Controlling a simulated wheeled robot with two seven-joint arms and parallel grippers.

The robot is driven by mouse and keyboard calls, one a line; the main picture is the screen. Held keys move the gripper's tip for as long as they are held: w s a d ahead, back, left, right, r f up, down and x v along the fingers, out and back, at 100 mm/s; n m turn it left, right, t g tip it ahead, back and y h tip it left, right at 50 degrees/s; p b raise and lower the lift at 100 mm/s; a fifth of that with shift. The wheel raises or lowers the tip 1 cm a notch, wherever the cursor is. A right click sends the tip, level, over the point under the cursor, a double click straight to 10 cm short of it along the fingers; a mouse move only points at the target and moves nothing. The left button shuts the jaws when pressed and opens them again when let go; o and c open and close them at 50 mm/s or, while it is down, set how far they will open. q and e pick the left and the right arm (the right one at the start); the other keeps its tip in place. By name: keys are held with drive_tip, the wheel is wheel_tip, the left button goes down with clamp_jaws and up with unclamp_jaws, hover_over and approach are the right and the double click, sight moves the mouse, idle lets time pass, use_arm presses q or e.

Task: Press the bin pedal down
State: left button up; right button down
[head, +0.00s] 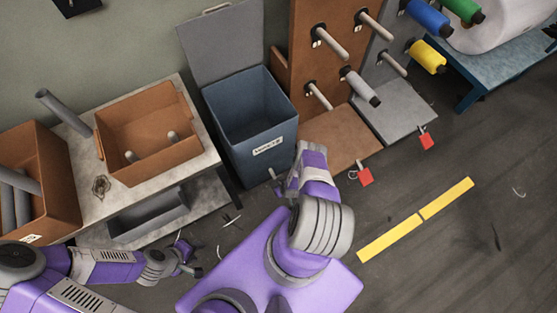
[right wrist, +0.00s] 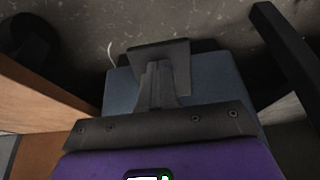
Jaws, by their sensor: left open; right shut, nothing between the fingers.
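The blue-grey bin (head: 244,140) stands against the wall with its grey lid (head: 218,45) raised upright behind its open top. Its front carries a white label. My right arm reaches down to the foot of the bin's front, and its wrist hides most of that spot in the head view. In the right wrist view my right gripper (right wrist: 159,72) is shut and empty, close to the blue bin body (right wrist: 120,92). I cannot make out the pedal clearly, nor whether the fingers touch it. My left gripper (head: 184,262) is open and empty above the floor, low left.
A grey table (head: 90,205) with brown boxes (head: 150,135) stands left of the bin. Yellow floor strips (head: 390,240) lie on open floor to the right.

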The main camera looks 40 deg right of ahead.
drive_tip(key=shift+s, duration=0.15)
wheel_tip(320, 180, up, 10)
drive_tip(key=p, duration=0.5)
drive_tip(key=shift+p, duration=0.3)
